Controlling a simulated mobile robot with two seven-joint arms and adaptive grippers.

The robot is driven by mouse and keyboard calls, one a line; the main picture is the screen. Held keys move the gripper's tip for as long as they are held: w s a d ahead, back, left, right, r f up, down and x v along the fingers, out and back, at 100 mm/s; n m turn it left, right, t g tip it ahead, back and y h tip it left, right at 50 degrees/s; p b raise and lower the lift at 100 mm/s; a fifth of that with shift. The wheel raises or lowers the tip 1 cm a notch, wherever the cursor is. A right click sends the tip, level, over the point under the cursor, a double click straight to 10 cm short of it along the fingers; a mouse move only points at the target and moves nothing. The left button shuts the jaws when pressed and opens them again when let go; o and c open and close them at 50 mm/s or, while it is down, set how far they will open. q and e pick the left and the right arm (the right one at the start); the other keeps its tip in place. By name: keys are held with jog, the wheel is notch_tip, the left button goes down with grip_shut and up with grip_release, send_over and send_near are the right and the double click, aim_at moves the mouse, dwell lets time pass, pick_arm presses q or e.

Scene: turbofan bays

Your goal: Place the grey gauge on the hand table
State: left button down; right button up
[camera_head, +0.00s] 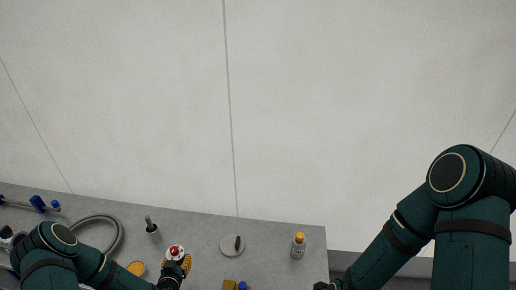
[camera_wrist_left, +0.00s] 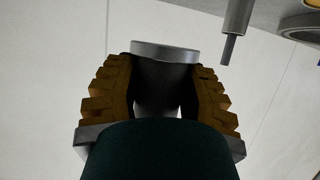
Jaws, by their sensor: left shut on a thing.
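My left gripper (camera_head: 177,266) has yellow-brown ribbed fingers and is over the grey table (camera_head: 275,235) in the head view. In the left wrist view its fingers (camera_wrist_left: 163,100) are shut on a grey round-bodied thing with a wider disc rim, which I take for the grey gauge (camera_wrist_left: 165,52). In the head view the held gauge (camera_head: 176,251) shows a pale round face with a red middle. I cannot tell whether it touches the table. The fingers of my right gripper are outside the picture; only its arm shows at the right.
On the table are a yellow-capped bottle (camera_head: 298,246), a pale disc with a dark peg (camera_head: 228,249), a dark-handled thing in a pale holder (camera_head: 153,232), a yellow round thing (camera_head: 136,268) and a grey hose (camera_head: 117,228). The table's surface between disc and bottle is bare.

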pick_arm(q)
jog(key=d+r+m+h+b, duration=0.1)
jog(key=d+r+b, duration=0.1)
jog(key=d+r, duration=0.6)
jog(key=d+r+b, duration=0.2)
jog(key=d+r, duration=0.3)
jog(key=r, duration=0.6)
jog(key=n+y+p, duration=0.1)
jog(key=p, duration=0.4)
send_over(183, 285)
notch_tip(183, 285, down, 21)
jog(key=shift+w+d+r, duration=0.1)
jog(key=shift+w, duration=0.05)
jog(key=shift+f, duration=0.3)
notch_tip(183, 285, down, 10)
jog(key=shift+r+b, duration=0.25)
jog(key=shift+b, duration=0.55)
